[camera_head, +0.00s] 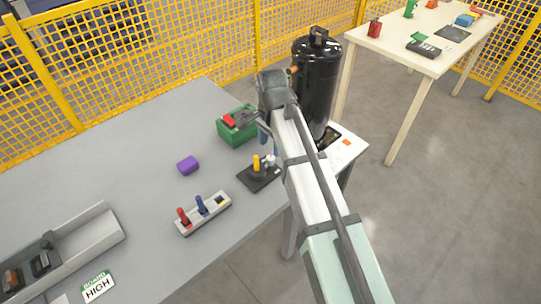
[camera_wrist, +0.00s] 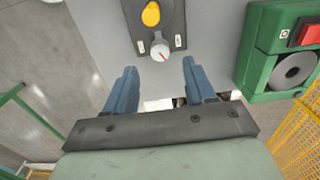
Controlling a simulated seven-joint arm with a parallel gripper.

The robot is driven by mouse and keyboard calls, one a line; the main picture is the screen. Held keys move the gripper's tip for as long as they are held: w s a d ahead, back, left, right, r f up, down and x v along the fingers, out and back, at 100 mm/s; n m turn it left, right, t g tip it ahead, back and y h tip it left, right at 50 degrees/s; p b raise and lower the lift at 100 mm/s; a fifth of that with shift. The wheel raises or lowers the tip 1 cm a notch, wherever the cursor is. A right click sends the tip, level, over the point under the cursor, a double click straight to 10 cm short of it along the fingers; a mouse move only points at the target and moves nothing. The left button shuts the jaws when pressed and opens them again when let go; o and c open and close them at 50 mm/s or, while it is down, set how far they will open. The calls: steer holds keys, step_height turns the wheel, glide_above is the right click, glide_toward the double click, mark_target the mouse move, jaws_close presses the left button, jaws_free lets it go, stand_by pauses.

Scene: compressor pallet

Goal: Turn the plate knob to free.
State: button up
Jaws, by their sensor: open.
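The black plate (camera_head: 254,182) lies on the grey table near its right edge and carries a yellow lever (camera_head: 256,164) and a small white knob (camera_head: 270,160). In the wrist view the round white knob (camera_wrist: 160,49) with a red mark sits at the lower end of the plate (camera_wrist: 150,30), between two small white labels whose text is too small to read. The yellow part (camera_wrist: 151,14) is above it. My gripper (camera_wrist: 159,66) has its blue fingers apart, with the knob just beyond the gap between the tips, not gripped. In the head view my arm partly hides the gripper.
A grey block with red and blue levers (camera_head: 203,215) and a purple piece (camera_head: 188,165) lie to the left. A tall black tank (camera_head: 316,80) stands behind my arm.

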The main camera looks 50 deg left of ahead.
mark_target(271, 158)
steer(key=shift+f, duration=3.05)
jaws_close()
steer(key=shift+n, duration=0.4)
steer(key=n, duration=0.3)
steer(key=shift+a+n, duration=0.1)
steer(key=shift+n, duration=0.2)
steer(key=n, duration=0.4)
steer(key=shift+n, duration=0.3)
